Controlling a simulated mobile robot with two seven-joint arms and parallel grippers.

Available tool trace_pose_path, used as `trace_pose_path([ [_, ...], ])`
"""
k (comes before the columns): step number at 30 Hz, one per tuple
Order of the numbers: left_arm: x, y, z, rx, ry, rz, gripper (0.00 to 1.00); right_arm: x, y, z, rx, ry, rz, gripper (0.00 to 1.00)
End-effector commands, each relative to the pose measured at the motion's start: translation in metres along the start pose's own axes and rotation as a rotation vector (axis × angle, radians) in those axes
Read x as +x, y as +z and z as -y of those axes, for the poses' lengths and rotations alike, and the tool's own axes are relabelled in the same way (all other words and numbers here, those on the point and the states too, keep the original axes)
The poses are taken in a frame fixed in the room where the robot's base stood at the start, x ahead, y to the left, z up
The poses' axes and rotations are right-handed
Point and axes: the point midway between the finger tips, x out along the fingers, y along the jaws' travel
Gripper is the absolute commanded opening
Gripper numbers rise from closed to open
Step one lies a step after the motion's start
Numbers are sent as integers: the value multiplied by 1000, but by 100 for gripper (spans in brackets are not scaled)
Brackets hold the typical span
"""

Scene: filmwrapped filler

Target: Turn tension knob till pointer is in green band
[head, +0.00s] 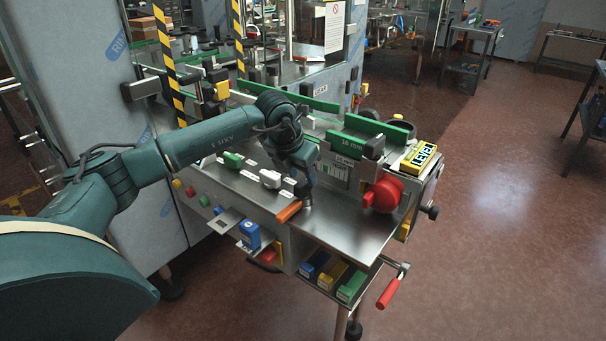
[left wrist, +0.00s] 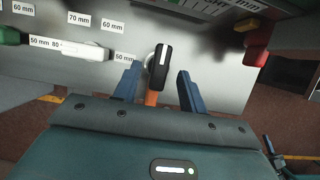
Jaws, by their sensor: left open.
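A large round red knob (head: 385,194) stands at the right end of the machine; I cannot tell for sure that it is the tension knob. A red part also shows at the upper right of the left wrist view (left wrist: 257,52). A scale plate (head: 338,171) with a green part stands behind the steel deck; pointer and green band are too small to make out. My left gripper (head: 305,199) is low over the deck, left of the red knob. In the left wrist view its open blue fingers (left wrist: 159,88) stand either side of a black-and-orange item (left wrist: 159,66). I cannot tell whether they touch it.
A green block (head: 233,160) and a white block (head: 270,179) sit by size labels on the deck. A yellow LEVEL box (head: 420,157) lies behind the red knob. A red-handled crank (head: 389,292) sticks out low at front. The deck's front right (head: 345,236) is clear.

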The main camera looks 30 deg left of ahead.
Motion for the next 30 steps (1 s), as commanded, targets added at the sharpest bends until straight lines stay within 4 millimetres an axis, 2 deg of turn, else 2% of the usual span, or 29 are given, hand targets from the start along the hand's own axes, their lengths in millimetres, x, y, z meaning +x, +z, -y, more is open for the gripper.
trace_pose_path([
  [6,16,0,0,1,-1,0,42,-1,0,1,9,2,5,36],
  [14,18,0,0,1,-1,1,42,-1,2,2,9,1,9,36],
  [30,17,0,0,1,-1,1,0,-3,5,1,2,-1,15,36],
])
